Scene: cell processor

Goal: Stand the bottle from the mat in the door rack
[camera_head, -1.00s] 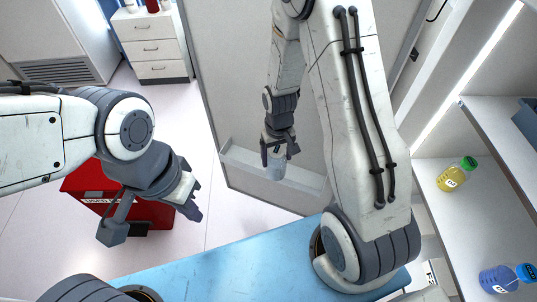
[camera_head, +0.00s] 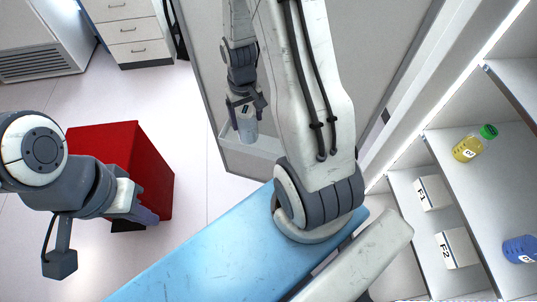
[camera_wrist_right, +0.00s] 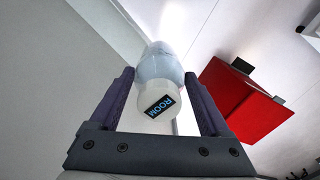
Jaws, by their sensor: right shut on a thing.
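My right gripper (camera_head: 246,103) is shut on a pale, translucent bottle (camera_head: 247,126), holding it near its top. In the right wrist view, the bottle (camera_wrist_right: 160,64) sits between the two fingers, with its white cap marked "ROOM" facing the camera. The door rack (camera_head: 268,148) is a shallow pale bin low on the inside of the open door (camera_head: 295,90). The bottle overlaps the rack in the head view; I cannot tell whether its base is inside or touches it. My left gripper (camera_head: 148,208) is empty at the left, its finger gap unclear.
A red box (camera_head: 125,160) stands on the floor behind my left gripper. Shelves at the right hold a yellow bottle (camera_head: 468,148), a blue bottle (camera_head: 520,249) and white boxes F1 (camera_head: 433,192) and F2 (camera_head: 458,247). A blue surface (camera_head: 215,255) lies in front.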

